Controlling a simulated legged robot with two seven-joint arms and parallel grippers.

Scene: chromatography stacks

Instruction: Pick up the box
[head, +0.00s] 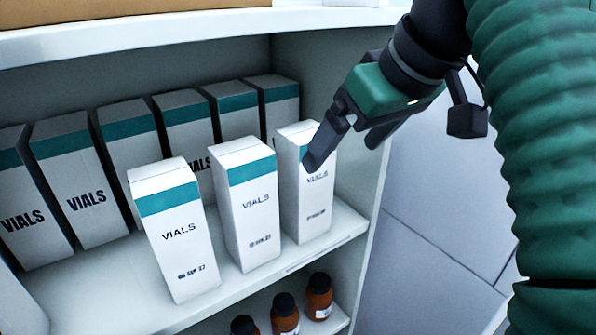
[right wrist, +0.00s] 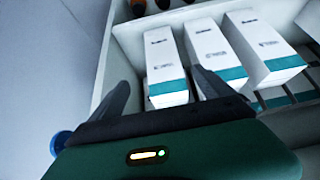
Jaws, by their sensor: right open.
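Several white boxes with teal bands and "VIALS" labels stand on a shelf. Three are in the front row: a left one (head: 178,235), a middle one (head: 250,205) and a right one (head: 312,205). My right gripper (head: 343,150) is open and empty at the upper right of the right front box. One finger overlaps that box's upper face in the head view; I cannot tell whether it touches. In the right wrist view, the right front box (right wrist: 164,62) appears between the spread fingers, beyond their tips. My left gripper is not in view.
A back row of similar boxes (head: 128,145) stands close behind the front row. The shelf's side wall (head: 362,170) is just right of the right front box. Brown bottles (head: 285,312) stand on the shelf below. A cardboard item (head: 130,10) lies on the shelf above.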

